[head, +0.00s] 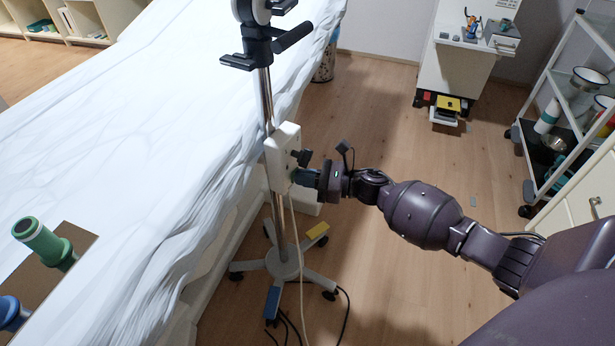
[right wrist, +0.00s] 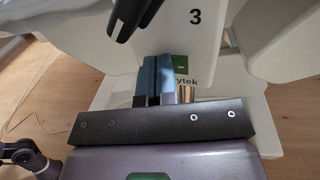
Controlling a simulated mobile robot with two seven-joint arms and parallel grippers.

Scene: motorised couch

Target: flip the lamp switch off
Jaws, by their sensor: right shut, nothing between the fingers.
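The lamp stand is a metal pole (head: 265,95) with dark clamps near its top and a white box (head: 281,150) partway up. The lamp head is out of view. In the right wrist view the box's face (right wrist: 178,25) carries a "3" and partly hidden lettering. My left gripper is out of view.
A black knob (head: 301,157) sticks out of the box above my fingers. A white-sheeted couch (head: 130,120) lies left of the pole. The wheeled base (head: 284,262) and cables are below.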

